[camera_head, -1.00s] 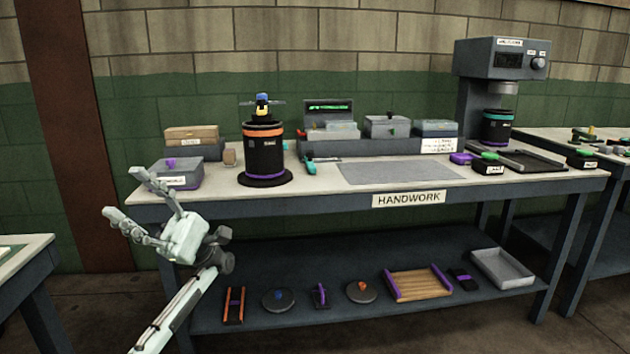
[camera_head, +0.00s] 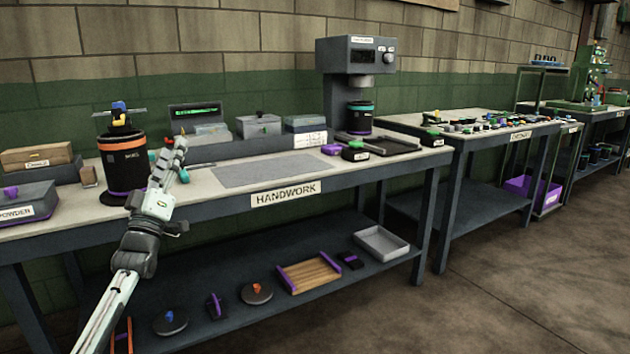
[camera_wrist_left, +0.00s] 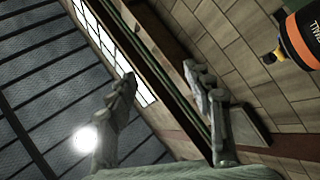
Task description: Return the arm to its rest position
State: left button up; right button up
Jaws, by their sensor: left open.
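My left gripper (camera_head: 178,186) is in front of the handwork bench (camera_head: 285,193), at the left in the head view. Its fingers are apart and nothing is between them. In the left wrist view the two spread fingers of my left gripper (camera_wrist_left: 160,85) point towards wall, windows and roof, with empty space between them. My left arm comes up from the lower left. My right gripper is in neither view.
A black drum (camera_head: 123,165) with orange bands stands behind and left of the gripper. Its orange and black side (camera_wrist_left: 306,38) shows in the wrist view. A grey mat (camera_head: 270,171) lies on the bench. A press machine (camera_head: 350,75) stands further right. The floor at right is clear.

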pick_arm(q)
jog(key=w+a+f+m+g+y, duration=0.1)
jog(key=w+f+m+g+y, duration=0.2)
jog(key=f, duration=0.5)
jog(key=w+a+f+m+g, duration=0.1)
jog(key=w+a+f+g, duration=0.1)
jog(key=f+g, duration=0.45)
jog(key=s+a+f+m+g+y, duration=0.1)
jog(key=s+a+f+m+g, duration=0.15)
jog(key=f, duration=0.55)
jog(key=s+a+f+m+g+y, duration=0.15)
jog(key=s+f+g, duration=0.25)
jog(key=f, duration=0.4)
jog(key=s+d+f+g+h, duration=0.1)
jog(key=s+d+f+g, duration=0.15)
jog(key=s+f, duration=0.75)
jog(key=s+d+f+g, duration=0.1)
jog(key=s+d+f, duration=0.2)
jog(key=s+f, duration=0.7)
jog(key=s+d+f+g, duration=0.1)
jog(key=s+d+f, duration=0.1)
jog(key=s+f, duration=0.3)
jog(key=s+d+f+g+h, duration=0.1)
jog(key=s+f, duration=0.4)
jog(key=s, duration=0.7)
jog(key=s+d+f+g, duration=0.2)
jog(key=s+f, duration=0.3)
jog(key=s, duration=0.3)
jog(key=shift+s+d, duration=0.3)
jog(key=shift+d, duration=0.5)
